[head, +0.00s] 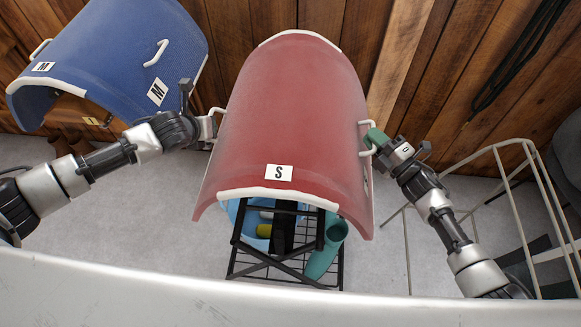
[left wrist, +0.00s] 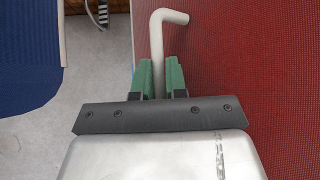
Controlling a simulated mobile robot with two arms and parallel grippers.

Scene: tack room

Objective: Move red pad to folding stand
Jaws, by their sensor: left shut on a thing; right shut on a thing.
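The red pad (head: 295,110) is a large arched sheet with white edging and an "S" label, with its near edge toward me. My left gripper (head: 212,118) is shut on the white handle on its left side. In the left wrist view the green fingers of that gripper (left wrist: 160,80) close around the handle (left wrist: 157,40), beside the pad's red surface (left wrist: 250,80). My right gripper (head: 368,142) is shut on the handle on its right side. A black stand with crossed legs (head: 268,262) shows under the near edge; I cannot tell whether the pad touches it.
A blue pad (head: 110,50) with "M" labels stands at the left, close to my left arm. A pale metal frame (head: 500,165) stands at the right, near my right arm. A blue tub (head: 240,215) and a green boot (head: 325,255) are below the red pad. A wooden wall closes the back.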

